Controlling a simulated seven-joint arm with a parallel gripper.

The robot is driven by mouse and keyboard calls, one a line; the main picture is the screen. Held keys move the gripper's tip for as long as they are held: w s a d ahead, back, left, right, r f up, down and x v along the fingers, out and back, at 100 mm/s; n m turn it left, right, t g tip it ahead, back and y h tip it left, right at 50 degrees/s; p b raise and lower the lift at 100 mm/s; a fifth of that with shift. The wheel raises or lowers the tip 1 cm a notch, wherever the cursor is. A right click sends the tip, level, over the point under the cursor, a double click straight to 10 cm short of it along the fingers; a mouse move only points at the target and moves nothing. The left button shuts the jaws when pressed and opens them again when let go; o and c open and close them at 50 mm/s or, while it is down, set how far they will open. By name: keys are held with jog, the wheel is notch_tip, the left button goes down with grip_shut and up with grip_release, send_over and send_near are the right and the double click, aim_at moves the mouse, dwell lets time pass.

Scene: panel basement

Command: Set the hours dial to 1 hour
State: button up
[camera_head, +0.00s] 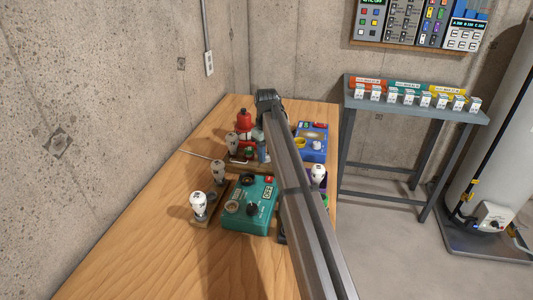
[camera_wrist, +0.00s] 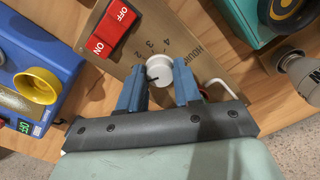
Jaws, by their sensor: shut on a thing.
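The hours dial (camera_wrist: 159,66) is a small white round knob on a tan panel (camera_wrist: 196,35) in the wrist view. The panel has the word HOURS and a row of numbers; 4, 3 and 2 show beside the knob. A dark mark shows on the knob's lower left, but I cannot tell which number it points to. My gripper (camera_wrist: 160,72) has its two blue fingers on either side of the knob, shut on it. In the head view my arm covers the panel, and the dial cannot be made out.
A red ON/OFF switch (camera_wrist: 115,30) sits on the same panel. A blue box with a yellow ring (camera_wrist: 37,85) is at left and a teal box (camera_wrist: 243,20) at right. In the head view, several white-topped devices (camera_head: 198,202) stand on the wooden table (camera_head: 130,250) around my arm.

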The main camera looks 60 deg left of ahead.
jog(key=shift+m, duration=1.8)
jog(key=o, duration=1)
jog(key=shift+o, duration=0.2)
notch_tip(320, 180, up, 14)
jog(key=shift+f, duration=0.1)
